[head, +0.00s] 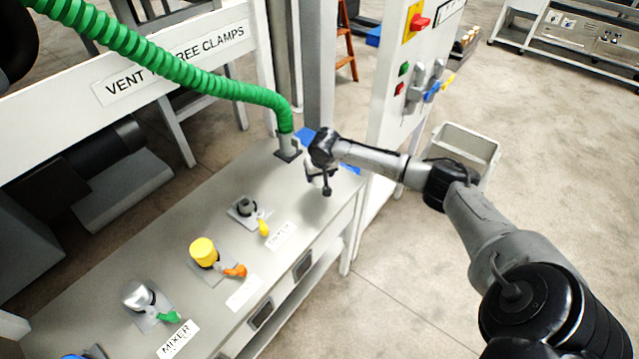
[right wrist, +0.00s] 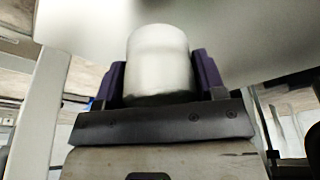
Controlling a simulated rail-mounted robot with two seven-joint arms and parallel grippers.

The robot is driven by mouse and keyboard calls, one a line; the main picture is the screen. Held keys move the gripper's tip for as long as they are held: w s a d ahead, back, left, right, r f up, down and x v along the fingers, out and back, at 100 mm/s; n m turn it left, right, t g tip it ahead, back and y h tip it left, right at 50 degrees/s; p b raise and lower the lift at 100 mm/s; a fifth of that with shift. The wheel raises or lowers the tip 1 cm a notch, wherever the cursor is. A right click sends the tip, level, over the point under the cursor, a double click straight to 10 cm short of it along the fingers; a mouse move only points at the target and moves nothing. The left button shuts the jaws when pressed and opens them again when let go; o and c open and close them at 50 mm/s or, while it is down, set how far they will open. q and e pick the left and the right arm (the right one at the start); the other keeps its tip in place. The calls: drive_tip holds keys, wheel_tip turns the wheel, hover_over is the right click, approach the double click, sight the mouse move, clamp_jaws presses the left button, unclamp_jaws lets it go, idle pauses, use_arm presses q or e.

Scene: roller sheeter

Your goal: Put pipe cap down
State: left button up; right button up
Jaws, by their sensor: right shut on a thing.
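My right gripper (head: 322,180) is over the far right end of the grey bench (head: 215,300). In the right wrist view its purple fingers (right wrist: 160,72) are shut on a white cylindrical pipe cap (right wrist: 158,58). The cap is mostly hidden by the gripper in the head view. A pale surface fills the top of the right wrist view beyond the cap; I cannot tell whether they touch. My left gripper is not in view.
A green ribbed hose (head: 190,75) runs to a pipe fitting (head: 287,147) close left of my right gripper. A grey port (head: 247,207), a yellow cap (head: 203,250) and a silver cap (head: 138,295) line the bench. A control panel (head: 400,80) stands behind. A grey bin (head: 465,145) is on the floor.

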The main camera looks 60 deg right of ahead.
sight(320, 183)
drive_tip(key=shift+f+b, duration=0.55)
drive_tip(key=shift+f, duration=1.5)
drive_tip(key=o, duration=0.9)
drive_tip(key=shift+f, duration=0.1)
